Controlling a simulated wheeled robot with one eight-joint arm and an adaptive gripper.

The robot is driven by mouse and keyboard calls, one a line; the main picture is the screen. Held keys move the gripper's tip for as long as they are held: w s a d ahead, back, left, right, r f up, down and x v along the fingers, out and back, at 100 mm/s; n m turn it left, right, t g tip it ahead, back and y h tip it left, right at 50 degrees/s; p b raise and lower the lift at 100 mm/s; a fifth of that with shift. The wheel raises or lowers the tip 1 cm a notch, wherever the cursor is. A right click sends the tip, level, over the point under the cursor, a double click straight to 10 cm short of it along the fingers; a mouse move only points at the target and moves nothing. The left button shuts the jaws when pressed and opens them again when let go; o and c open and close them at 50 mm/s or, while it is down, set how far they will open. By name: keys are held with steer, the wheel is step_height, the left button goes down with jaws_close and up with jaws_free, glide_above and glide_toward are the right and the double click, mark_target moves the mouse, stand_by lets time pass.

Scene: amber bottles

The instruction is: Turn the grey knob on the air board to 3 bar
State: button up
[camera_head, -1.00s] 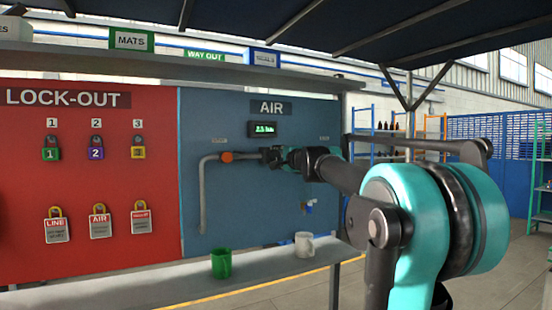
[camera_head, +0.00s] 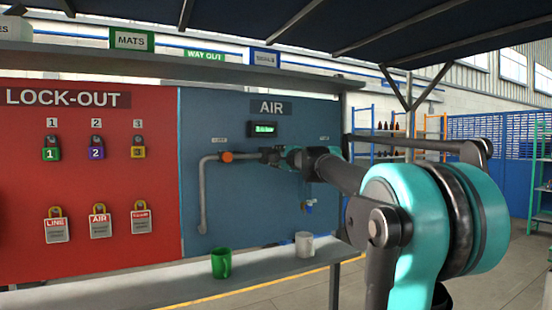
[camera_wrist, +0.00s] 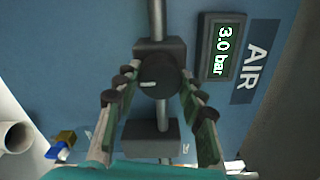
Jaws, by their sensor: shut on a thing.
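The grey knob (camera_wrist: 158,76) sits on a dark block on the pipe in the wrist view, with a pale mark on its face. My gripper (camera_wrist: 156,84) has one finger on each side of it and is shut on it. In the head view my gripper (camera_head: 274,157) is at the air board (camera_head: 250,210) and hides the knob. The display (camera_wrist: 222,52) reads 3.0 bar in the wrist view; on the head view display (camera_head: 264,129) the digits are blurred.
An orange fitting (camera_head: 226,157) is on the pipe left of my gripper, and a small blue valve (camera_head: 309,207) is below. A green mug (camera_head: 221,263) and a white mug (camera_head: 304,244) stand on the shelf below. The lock-out board (camera_head: 85,180) is at left.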

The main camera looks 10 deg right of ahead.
steer(key=o, duration=1.2)
steer(key=shift+c, duration=0.2)
steer(key=v, duration=1.2)
steer(key=shift+f, duration=0.1)
steer(key=s+a+f+n+g, duration=0.2)
steer(key=s+a+f+n, duration=0.15)
steer(key=f, duration=0.65)
steer(key=s+a+f+n+g+y, duration=0.1)
steer(key=s+a+f+n+g, duration=0.2)
steer(key=f, duration=0.7)
steer(key=s+a+f+n+g, duration=0.1)
steer(key=s+f+n+g, duration=0.2)
steer(key=f, duration=0.7)
steer(key=s+d+f+n+g+h, duration=0.2)
steer(key=s+d+f+n+h, duration=0.1)
steer(key=s+f, duration=0.7)
steer(key=s+d+f+n+g+h, duration=0.3)
steer(key=s+d+f+n, duration=0.2)
steer(key=s+f, duration=0.5)
step_height(320, 180, down, 7)
steer(key=shift+s+r+h, duration=0.1)
steer(key=shift+s+h, duration=0.2)
